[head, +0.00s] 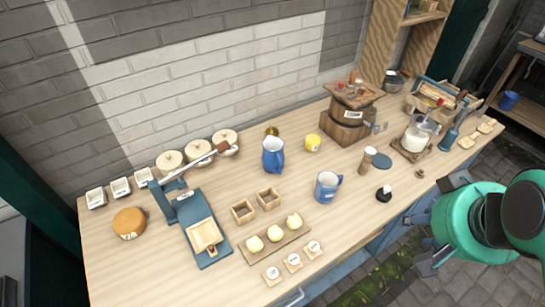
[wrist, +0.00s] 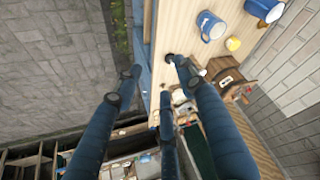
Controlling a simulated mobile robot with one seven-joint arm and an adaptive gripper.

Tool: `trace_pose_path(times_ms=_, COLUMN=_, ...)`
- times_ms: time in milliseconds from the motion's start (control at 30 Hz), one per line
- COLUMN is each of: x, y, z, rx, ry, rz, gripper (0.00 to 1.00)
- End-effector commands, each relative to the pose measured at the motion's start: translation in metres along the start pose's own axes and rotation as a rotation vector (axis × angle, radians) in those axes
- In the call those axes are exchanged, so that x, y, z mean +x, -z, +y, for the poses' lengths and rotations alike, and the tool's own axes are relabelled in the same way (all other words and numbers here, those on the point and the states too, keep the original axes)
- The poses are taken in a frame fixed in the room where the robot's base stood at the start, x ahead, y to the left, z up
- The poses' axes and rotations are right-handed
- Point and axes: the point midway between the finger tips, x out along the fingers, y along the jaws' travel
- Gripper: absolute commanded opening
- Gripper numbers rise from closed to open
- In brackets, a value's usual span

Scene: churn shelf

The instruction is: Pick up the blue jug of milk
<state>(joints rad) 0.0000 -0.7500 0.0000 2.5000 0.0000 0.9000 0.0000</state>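Two blue vessels stand upright on the wooden bench. The taller blue jug (head: 273,155) is near the bench's middle, towards the wall; its contents are too small to tell. In the wrist view the labelled one (wrist: 210,27) and the other (wrist: 264,9) show at the top. My gripper (head: 432,222) is off the bench's front edge at the right, apart from both jugs. Its dark fingers (wrist: 160,88) are spread and empty.
A black-knobbed item (head: 384,194), a wooden shaker (head: 368,158) and a yellow mug (head: 312,143) stand near the jugs. A wooden churn (head: 346,120) is behind. Small wooden boxes (head: 243,211) and a board of yellow rounds (head: 275,240) lie left. Paving is below my gripper.

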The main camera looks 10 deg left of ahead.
Motion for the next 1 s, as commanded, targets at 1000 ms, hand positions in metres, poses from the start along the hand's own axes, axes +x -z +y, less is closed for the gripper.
trace_pose_path(times_ms=1000, x=0.006, y=0.021, z=-0.013, rx=0.075, ry=0.041, rz=-0.06, gripper=0.25)
